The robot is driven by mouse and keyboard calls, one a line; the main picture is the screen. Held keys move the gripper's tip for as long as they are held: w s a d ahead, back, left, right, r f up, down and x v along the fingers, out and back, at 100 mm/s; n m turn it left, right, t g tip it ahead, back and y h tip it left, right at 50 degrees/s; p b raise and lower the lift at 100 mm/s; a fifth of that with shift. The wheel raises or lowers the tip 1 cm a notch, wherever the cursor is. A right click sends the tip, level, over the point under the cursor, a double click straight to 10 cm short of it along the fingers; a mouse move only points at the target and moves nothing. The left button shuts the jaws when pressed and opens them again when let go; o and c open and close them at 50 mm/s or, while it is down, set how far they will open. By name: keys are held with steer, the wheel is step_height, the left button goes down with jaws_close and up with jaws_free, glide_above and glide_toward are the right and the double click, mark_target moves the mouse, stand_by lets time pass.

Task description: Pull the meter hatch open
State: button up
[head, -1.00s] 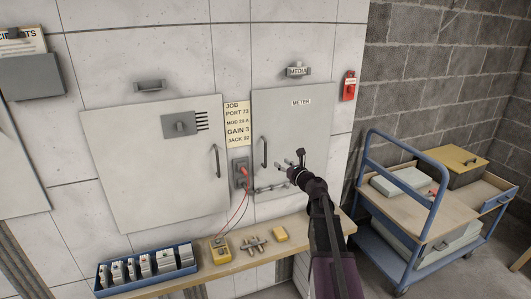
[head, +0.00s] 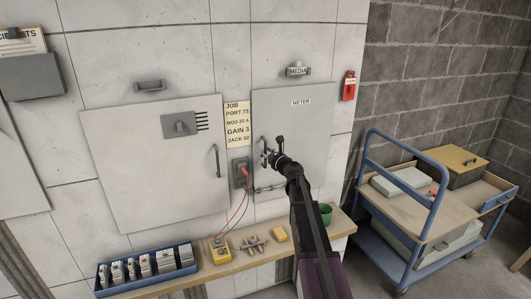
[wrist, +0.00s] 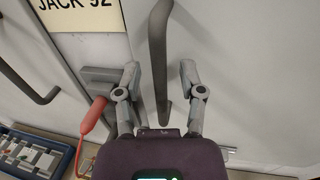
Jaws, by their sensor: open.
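The meter hatch (head: 305,125) is a light grey wall panel labelled METER, and it looks shut. Its dark upright bar handle (wrist: 159,50) is near the hatch's left edge; in the head view the handle (head: 263,148) is partly overlapped by my gripper. My gripper (wrist: 160,75) is open, with one finger on each side of the handle's lower part in the wrist view. I see no clear contact between the fingers and the bar. In the head view my gripper (head: 267,152) is at the handle, and my arm hides the lower right of the hatch.
Left of the hatch are a grey socket with a red plug (head: 243,174) and hanging cables. Below is a wooden shelf (head: 200,278) with a blue tray, a yellow meter and a green cup (head: 325,214). A blue trolley (head: 430,215) stands at the right.

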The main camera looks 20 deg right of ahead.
steer(key=shift+w, duration=0.1)
jaws_close()
steer(key=shift+a, duration=0.15)
